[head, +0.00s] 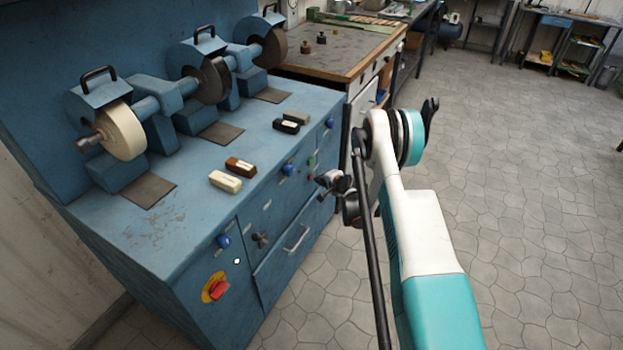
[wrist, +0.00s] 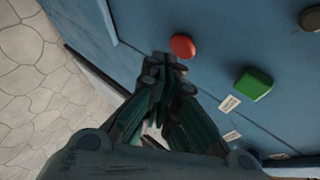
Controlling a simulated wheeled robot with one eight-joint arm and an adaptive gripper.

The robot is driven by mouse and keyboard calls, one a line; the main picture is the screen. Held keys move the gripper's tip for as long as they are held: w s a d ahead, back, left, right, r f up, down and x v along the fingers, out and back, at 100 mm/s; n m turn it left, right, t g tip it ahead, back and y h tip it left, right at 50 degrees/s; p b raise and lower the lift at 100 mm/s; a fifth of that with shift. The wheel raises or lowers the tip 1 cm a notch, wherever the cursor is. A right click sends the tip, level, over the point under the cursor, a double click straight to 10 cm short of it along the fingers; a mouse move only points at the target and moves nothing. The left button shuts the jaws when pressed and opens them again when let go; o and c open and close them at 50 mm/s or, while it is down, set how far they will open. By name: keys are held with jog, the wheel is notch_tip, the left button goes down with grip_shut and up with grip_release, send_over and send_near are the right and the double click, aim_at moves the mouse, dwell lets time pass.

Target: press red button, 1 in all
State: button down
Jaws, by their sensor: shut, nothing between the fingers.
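A round red button (wrist: 183,46) is on the blue cabinet front in the wrist view. My gripper (wrist: 165,60) is shut and empty, its fingertips just below and left of the red button in the picture. I cannot tell whether they touch the panel.
A red switch on a yellow plate (head: 217,289) is lower on the blue cabinet (head: 180,235). Blue knobs (head: 223,241) and a drawer handle (head: 297,240) stick out. Grinding wheels (head: 121,131) and small blocks stand on top. The tiled floor (head: 500,190) at right is clear.

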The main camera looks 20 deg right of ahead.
jog(key=shift+d, duration=0.1)
jog(key=s+d, duration=0.1)
jog(key=s, duration=0.1)
jog(key=s+d, duration=0.2)
dwell(0.7)
dwell(0.6)
jog(key=s+a+r+n+g, duration=0.15)
jog(key=a+r, duration=0.25)
jog(key=r, duration=0.5)
jog(key=s+a+r+n, duration=0.1)
jog(key=a+r+n, duration=0.15)
jog(key=r, duration=0.65)
jog(key=s+a+r+n+g, duration=0.1)
jog(key=a+r+n, duration=0.1)
jog(key=a+r, duration=0.5)
jog(key=s+a+r+n, duration=0.2)
jog(key=s+a+r, duration=0.1)
jog(key=s+r, duration=0.45)
jog(key=s+a+r+n, duration=0.2)
jog(key=s+a+r, duration=0.1)
jog(key=s+r, duration=0.45)
jog(key=s+a+n+g, duration=0.1)
jog(key=s+a+n, duration=0.1)
jog(key=s, duration=1)
jog(key=s+a+n+g, duration=0.1)
jog(key=s+a+n, duration=0.2)
jog(key=s, duration=0.9)
jog(key=shift+a+r+n+h, duration=0.2)
jog(key=shift+n+h, duration=0.2)
